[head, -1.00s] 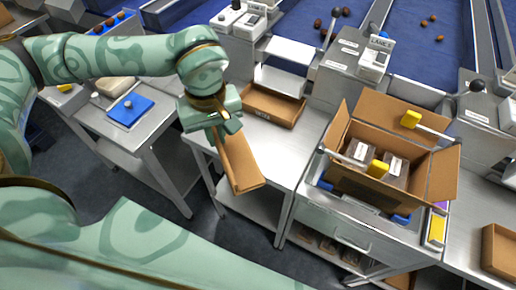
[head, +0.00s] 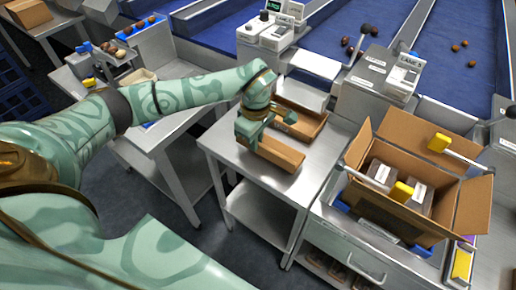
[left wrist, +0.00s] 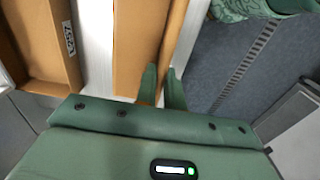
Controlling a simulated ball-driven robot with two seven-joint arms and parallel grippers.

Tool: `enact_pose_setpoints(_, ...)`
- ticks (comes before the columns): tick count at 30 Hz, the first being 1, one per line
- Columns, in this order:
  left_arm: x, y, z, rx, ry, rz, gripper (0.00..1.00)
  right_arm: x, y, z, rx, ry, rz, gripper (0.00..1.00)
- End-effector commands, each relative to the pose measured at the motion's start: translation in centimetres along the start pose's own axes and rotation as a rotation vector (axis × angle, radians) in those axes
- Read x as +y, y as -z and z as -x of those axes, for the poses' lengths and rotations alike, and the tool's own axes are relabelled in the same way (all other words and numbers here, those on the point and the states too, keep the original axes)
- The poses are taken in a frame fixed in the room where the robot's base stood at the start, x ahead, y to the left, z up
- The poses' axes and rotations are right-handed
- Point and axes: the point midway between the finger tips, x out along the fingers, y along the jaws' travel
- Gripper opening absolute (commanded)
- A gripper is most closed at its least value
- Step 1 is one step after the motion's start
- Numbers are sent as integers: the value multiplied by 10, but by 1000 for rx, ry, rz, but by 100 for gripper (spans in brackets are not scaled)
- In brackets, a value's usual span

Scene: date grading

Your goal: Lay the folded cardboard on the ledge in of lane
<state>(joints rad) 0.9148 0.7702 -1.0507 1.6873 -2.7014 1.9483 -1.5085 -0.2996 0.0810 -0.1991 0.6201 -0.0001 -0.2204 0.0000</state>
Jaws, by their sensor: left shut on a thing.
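The brown folded cardboard (head: 280,152) hangs from my left gripper (head: 254,138) over the near part of the steel table. In the left wrist view my left gripper's fingers (left wrist: 162,92) are shut on one long edge of the cardboard (left wrist: 137,45). I cannot tell whether its underside touches the table top. Pale flat ledges (head: 315,66) stand behind the table beside the lane machines. My right gripper is not in view.
A brown cardboard tray (head: 312,122) lies on the table just behind the held cardboard. An open carton (head: 455,190) with labelled packs stands to the right among yellow-ended levers. Lane machines (head: 372,85) rise behind. The table's right part (head: 325,160) is clear.

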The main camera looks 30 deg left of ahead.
Motion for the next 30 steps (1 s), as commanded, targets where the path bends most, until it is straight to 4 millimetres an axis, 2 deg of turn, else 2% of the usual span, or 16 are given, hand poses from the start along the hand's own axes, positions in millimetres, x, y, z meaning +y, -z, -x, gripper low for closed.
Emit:
enact_pose_setpoints(3, 6, -1, -10, -2, 2, 1, 0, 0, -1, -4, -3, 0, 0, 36)
enact_pose_setpoints(6, 4, -1, -28, -3, 7, 1, 0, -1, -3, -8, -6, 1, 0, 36)
enact_pose_setpoints(9, 5, -1, -38, -2, 3, 0, 0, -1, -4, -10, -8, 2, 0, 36)
enact_pose_setpoints(19, 5, 0, -40, 0, 1, 0, 0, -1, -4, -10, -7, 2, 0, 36)
enact_pose_setpoints(21, 5, 0, -40, 0, 1, 1, 24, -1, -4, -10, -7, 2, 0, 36)
enact_pose_setpoints(22, 5, 0, -40, 0, 1, 1, 32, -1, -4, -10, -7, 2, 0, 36)
enact_pose_setpoints(30, 5, 0, -39, 0, 0, 0, 32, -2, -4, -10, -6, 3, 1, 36)
